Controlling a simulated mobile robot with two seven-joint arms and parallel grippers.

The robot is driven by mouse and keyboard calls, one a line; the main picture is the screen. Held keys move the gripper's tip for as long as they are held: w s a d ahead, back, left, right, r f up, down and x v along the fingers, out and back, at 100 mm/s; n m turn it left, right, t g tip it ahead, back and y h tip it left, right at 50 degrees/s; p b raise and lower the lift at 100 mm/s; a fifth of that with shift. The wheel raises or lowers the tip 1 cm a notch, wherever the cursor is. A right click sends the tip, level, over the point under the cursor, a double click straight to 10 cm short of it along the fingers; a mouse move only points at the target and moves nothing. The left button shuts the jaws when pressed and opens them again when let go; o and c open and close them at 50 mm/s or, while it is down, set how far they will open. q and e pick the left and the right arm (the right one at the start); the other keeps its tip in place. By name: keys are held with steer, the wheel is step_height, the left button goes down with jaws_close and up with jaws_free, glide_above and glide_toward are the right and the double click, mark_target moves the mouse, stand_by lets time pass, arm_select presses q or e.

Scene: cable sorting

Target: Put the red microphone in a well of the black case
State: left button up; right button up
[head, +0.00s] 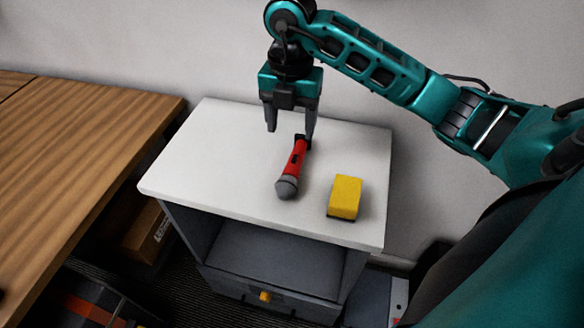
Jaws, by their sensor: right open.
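The red microphone (295,160) lies on the white top of a small grey cabinet. Its grey head (287,187) points toward the front edge and its dark end lies toward the back. My right gripper (290,132) points down just above the microphone's dark end. Its fingers are apart with nothing held between them. One finger is close to the dark end; I cannot tell whether they touch. A dark case-like object with an orange-red band (88,308) shows in part at the bottom left; I cannot tell whether it is the black case. My left gripper is not in view.
A yellow block with a dark base (345,196) stands right of the microphone on the white cabinet top (215,150). A wooden table (80,140) is at the left. A cardboard box (147,235) sits low between them. The wall is close behind the cabinet.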

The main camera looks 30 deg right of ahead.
glide_above(293, 164)
steer(key=f, duration=0.6)
steer(key=shift+a+f, duration=0.2)
steer(key=shift+f, duration=0.2)
steer(key=shift+d+f+b, duration=0.2)
steer(key=shift+f+b, duration=0.15)
steer(key=shift+f, duration=2.4)
steer(key=shift+r, duration=0.1)
jaws_close()
